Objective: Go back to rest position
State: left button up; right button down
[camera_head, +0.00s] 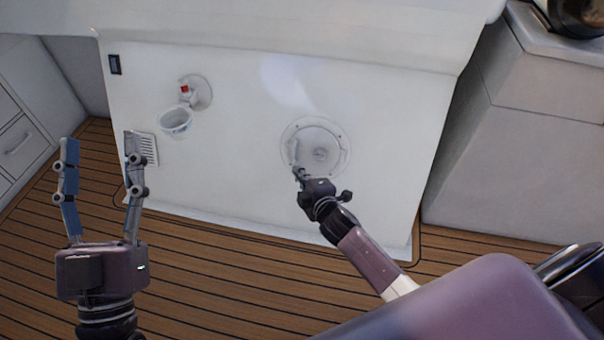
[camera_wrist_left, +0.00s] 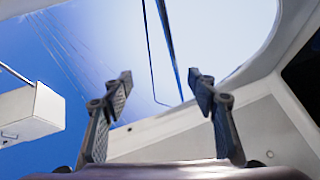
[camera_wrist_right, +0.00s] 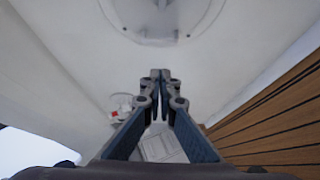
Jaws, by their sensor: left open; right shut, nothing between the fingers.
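My left gripper (camera_head: 100,165) is open and empty, raised in front of the wooden floor at the left of the head view. Its spread fingers (camera_wrist_left: 160,95) also show in the left wrist view, with blue and white surroundings behind. My right gripper (camera_head: 299,172) is at the lower left edge of the round white hatch (camera_head: 322,160) in the head view. In the right wrist view its fingertips (camera_wrist_right: 160,76) are together with nothing between them, and part of the hatch (camera_wrist_right: 160,38) shows beyond them. I cannot tell whether the fingers touch the hatch.
The white panel (camera_head: 235,120) holds a cup-like fitting (camera_head: 175,122) with a red part, a slatted vent (camera_head: 148,149) and a dark switch (camera_head: 115,64). A white cabinet (camera_head: 520,150) stands at the right, drawers (camera_head: 18,145) at the left. The plank floor (camera_head: 220,265) is clear.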

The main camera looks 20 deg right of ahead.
pick_arm(q)
jog(key=shift+w+f+g+y+p, duration=0.1)
jog(key=shift+w+f+g+y, duration=0.1)
jog(key=shift+w+f+g, duration=0.4)
jog(key=shift+w+f+g+y+p, duration=0.1)
jog(key=shift+f+g+y, duration=0.1)
jog(key=shift+f, duration=0.65)
jog(key=shift+w+f+g+y+p, duration=0.1)
jog(key=shift+w+f+g+y, duration=0.1)
jog(key=shift+w+f+g, duration=0.4)
pick_arm(e)
jog(key=shift+v, duration=1.2)
